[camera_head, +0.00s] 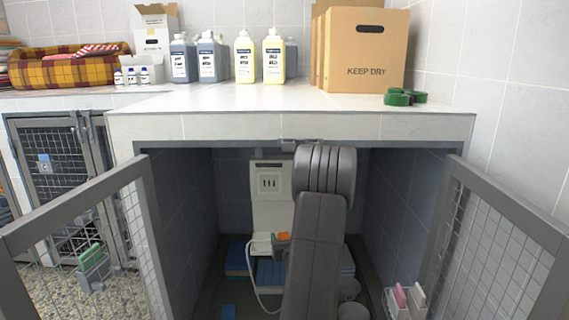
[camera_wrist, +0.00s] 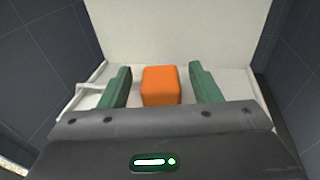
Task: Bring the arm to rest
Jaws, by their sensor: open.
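My gripper (camera_wrist: 160,72) shows in the wrist view with its two green fingers apart. An orange block (camera_wrist: 161,86) is between the fingers, with a gap on each side, and appears to rest on a white surface (camera_wrist: 225,82). In the head view my dark grey arm reaches into the open kennel (camera_head: 183,215) under the counter. It hides most of the gripper. A small part of the orange block (camera_head: 283,236) shows just left of the arm.
Mesh doors stand open at left (camera_head: 140,240) and right (camera_head: 490,235). The counter (camera_head: 230,98) above carries bottles (camera_head: 245,58), a KEEP DRY carton (camera_head: 365,48) and green rolls (camera_head: 402,97). Blue items (camera_head: 238,258) lie inside the kennel. Dark walls flank the gripper.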

